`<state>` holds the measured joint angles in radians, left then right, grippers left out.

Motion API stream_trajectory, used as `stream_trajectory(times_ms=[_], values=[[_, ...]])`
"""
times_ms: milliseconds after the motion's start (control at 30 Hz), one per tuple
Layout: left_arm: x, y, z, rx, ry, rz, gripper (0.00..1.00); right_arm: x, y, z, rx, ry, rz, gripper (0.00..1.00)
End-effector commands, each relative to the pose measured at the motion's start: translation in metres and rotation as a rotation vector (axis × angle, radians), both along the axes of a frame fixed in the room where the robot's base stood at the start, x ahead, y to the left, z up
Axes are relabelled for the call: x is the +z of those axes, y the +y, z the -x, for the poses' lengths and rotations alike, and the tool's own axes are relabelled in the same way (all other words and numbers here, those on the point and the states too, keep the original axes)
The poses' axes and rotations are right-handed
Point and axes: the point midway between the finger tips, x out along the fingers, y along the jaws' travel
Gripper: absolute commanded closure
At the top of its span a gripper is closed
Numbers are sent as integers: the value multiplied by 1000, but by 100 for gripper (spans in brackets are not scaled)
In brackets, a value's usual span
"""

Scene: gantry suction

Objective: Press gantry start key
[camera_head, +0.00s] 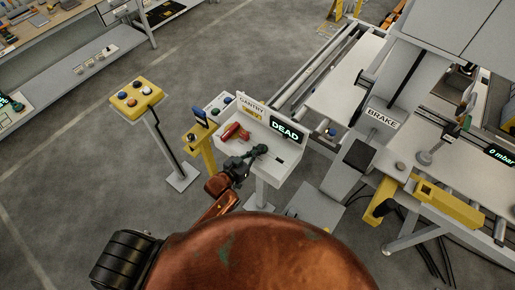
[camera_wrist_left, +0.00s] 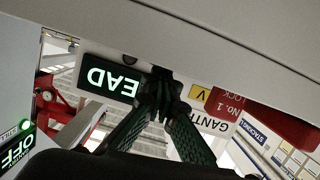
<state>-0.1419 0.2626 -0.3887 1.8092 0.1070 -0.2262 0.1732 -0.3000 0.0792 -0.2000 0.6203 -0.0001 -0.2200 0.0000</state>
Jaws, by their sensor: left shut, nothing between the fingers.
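The white gantry console (camera_head: 290,165) stands in the middle of the head view. It carries a gantry sign (camera_head: 251,105) and a dark display (camera_head: 286,131) reading DEAD. The display shows upside down in the left wrist view (camera_wrist_left: 110,78). A red part (camera_head: 235,132) lies at the console's left; a red part also shows in the left wrist view (camera_wrist_left: 262,118). My left gripper (camera_head: 262,150) is over the console, shut and empty; its fingertips (camera_wrist_left: 163,78) overlap the display's edge in the wrist view. I cannot make out a start key. My right gripper is out of view.
A yellow button box (camera_head: 136,97) on a post stands left of the console, with a yellow post (camera_head: 206,150) between. At the right are the BRAKE-labelled gantry frame (camera_head: 382,118) and a yellow bracket (camera_head: 447,203).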

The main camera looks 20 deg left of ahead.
Motion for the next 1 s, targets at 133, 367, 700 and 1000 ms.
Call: stream_trajectory(times_ms=[133, 367, 700, 1000], values=[[3, 0, 5, -2, 25, -3, 100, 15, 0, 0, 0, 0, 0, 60], [44, 2, 2, -2, 5, -1, 100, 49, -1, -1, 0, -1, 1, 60], [53, 29, 70, -3, 0, -1, 100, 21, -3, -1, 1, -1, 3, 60], [62, 37, 91, -3, -3, 1, 100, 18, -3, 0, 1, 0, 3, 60]])
